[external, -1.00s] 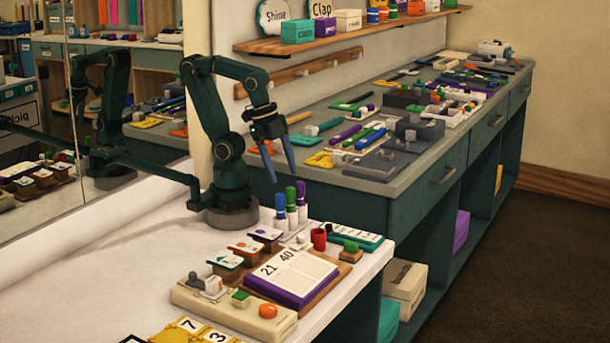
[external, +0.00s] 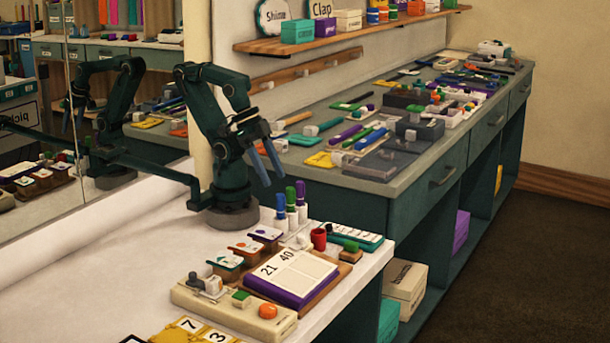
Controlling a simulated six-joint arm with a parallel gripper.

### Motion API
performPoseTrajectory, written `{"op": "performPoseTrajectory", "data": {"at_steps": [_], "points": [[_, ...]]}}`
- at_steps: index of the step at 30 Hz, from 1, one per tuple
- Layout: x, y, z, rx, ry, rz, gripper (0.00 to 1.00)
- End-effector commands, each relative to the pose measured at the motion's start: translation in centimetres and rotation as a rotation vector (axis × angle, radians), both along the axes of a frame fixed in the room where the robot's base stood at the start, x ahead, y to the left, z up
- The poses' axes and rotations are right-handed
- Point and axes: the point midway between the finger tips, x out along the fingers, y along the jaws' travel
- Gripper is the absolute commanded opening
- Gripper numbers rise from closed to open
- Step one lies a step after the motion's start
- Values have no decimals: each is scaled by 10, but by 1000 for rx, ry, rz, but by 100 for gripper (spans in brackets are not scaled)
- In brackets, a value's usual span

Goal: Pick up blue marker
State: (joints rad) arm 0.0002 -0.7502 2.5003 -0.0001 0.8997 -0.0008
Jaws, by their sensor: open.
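The blue marker (external: 281,211) stands upright with its blue cap up, at the left end of a short row on the white table. A green-capped marker (external: 291,207) and a purple-capped marker (external: 301,202) stand close beside it on the right. My gripper (external: 269,168) is open and empty, its two blue fingers pointing down. It hangs above and slightly left of the blue marker's cap, apart from it.
Small card boxes (external: 245,252) stand in front of the markers. A grey counter (external: 375,185) full of props lies behind. The white table left of my base is clear.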

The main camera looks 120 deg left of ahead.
Motion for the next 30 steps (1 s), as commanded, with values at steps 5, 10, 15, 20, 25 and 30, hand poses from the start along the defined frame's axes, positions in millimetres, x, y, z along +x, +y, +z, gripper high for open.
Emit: {"op": "performPoseTrajectory", "data": {"at_steps": [5,10,15,20,25,30], "points": [[0,0,0,0,0,0,60],[0,0,0,0,0,-1,60],[0,0,0,0,0,-1,41],[0,0,0,0,0,-1,41],[-2,1,2,-22,47,48,41],[2,7,-2,-49,205,152,41]]}}
